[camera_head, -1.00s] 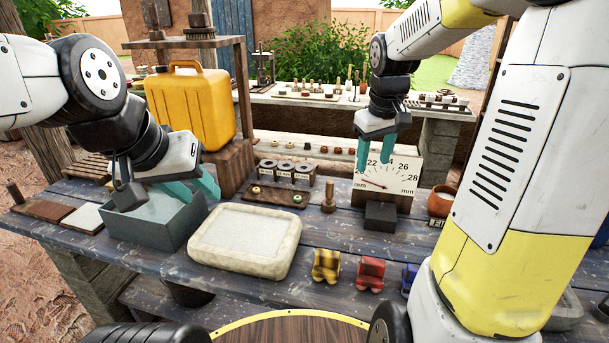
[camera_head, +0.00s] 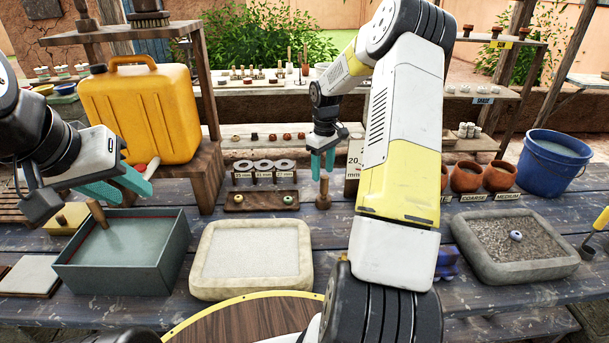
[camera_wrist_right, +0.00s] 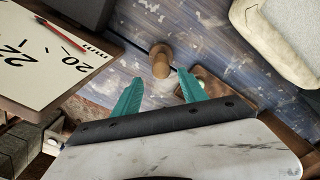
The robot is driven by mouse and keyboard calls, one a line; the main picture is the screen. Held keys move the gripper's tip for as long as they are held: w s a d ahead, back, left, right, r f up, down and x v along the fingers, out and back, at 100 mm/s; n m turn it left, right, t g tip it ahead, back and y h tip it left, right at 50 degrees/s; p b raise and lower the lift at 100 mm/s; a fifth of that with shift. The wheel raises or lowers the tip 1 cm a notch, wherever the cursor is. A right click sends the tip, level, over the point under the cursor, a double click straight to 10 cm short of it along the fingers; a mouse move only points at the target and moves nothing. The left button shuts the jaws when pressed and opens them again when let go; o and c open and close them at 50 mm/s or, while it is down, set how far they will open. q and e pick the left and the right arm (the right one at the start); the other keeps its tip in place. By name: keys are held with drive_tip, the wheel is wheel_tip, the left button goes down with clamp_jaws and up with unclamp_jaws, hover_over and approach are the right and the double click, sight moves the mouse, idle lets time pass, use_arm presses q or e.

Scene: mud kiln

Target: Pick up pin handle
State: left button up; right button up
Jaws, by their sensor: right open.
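The pin handle (camera_head: 323,194) is a small brown wooden peg with a wider base, standing upright on the blue-grey table. In the right wrist view the pin handle (camera_wrist_right: 161,60) lies just beyond and between the fingertips. My right gripper (camera_head: 323,165) is open, teal fingers pointing down, just above the pin handle's top. It also shows in the right wrist view (camera_wrist_right: 160,85) with its fingers apart and nothing between them. My left gripper (camera_head: 135,190) is above the grey water box at the left, its teal fingers apart.
A small wooden board (camera_head: 260,200) with two beads stands left of the pin handle. A dial board (camera_head: 353,170) is close on its right, partly behind my arm. A pale stone tray (camera_head: 200,262), grey box (camera_head: 120,285), and gravel tray (camera_head: 470,262) occupy the front.

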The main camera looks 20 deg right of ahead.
sight(324, 186)
drive_tip(key=f, duration=0.4)
drive_tip(key=s+f, duration=0.1)
drive_tip(key=f, duration=0.1)
drive_tip(key=shift+f, duration=0.2)
drive_tip(key=shift+c, duration=0.2)
clamp_jaws()
